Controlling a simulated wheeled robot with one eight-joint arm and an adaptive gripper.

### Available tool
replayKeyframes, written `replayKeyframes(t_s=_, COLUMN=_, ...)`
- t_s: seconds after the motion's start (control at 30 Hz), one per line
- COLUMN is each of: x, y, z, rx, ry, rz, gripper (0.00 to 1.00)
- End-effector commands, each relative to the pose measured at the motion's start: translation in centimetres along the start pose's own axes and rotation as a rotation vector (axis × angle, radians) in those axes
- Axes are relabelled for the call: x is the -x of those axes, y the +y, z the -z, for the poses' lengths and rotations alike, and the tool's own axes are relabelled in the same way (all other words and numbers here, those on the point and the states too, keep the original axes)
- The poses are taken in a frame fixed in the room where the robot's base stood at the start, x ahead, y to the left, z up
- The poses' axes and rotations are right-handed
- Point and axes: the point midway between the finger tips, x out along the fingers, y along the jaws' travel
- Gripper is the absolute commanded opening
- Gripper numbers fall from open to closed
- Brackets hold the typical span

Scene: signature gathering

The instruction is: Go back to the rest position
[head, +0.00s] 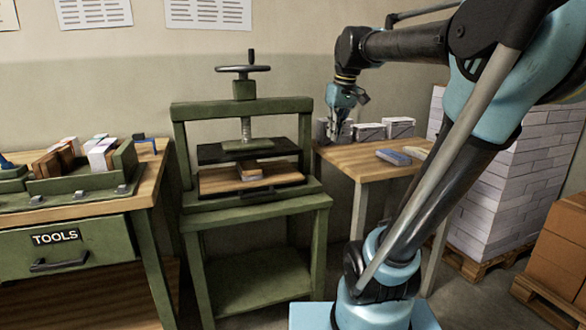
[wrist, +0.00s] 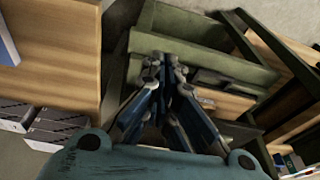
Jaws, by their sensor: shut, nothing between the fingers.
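My gripper (head: 338,122) hangs in the air over the left end of the small wooden table, to the right of the green press. In the wrist view my gripper (wrist: 163,65) has its fingers together with nothing between them. My arm reaches up from its base at the lower right and bends left to the gripper. No rest position is marked in either view.
The green screw press (head: 246,192) stands left of the small table (head: 365,170), which bears grey boxes (head: 368,132) and a blue-grey block (head: 393,157). A tools bench (head: 80,235) is at the left. Paper stacks (head: 500,180) and brown cartons (head: 562,250) stand at the right.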

Motion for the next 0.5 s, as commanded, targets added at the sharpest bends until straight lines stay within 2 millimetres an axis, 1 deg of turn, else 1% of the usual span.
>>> replayKeyframes(t_s=0.03, x=-1.4, y=0.0, z=-2.0, rx=-0.024, ry=-0.002, rz=-0.007, gripper=0.00)
replayKeyframes(t_s=0.1, x=-3.4, y=0.0, z=-4.6, rx=-0.061, ry=-0.005, rz=-0.018, gripper=0.00)
replayKeyframes(t_s=0.27, x=-8.2, y=-0.2, z=-10.4, rx=-0.144, ry=-0.010, rz=-0.043, gripper=0.00)
replayKeyframes(t_s=0.3, x=-9.4, y=-0.2, z=-11.9, rx=-0.166, ry=-0.012, rz=-0.049, gripper=0.00)
replayKeyframes(t_s=0.37, x=-11.4, y=-0.4, z=-14.1, rx=-0.197, ry=-0.013, rz=-0.058, gripper=0.00)
replayKeyframes(t_s=0.4, x=-12.7, y=-0.4, z=-15.5, rx=-0.217, ry=-0.015, rz=-0.065, gripper=0.00)
replayKeyframes(t_s=0.5, x=-15.9, y=-0.7, z=-19.0, rx=-0.267, ry=-0.017, rz=-0.080, gripper=0.00)
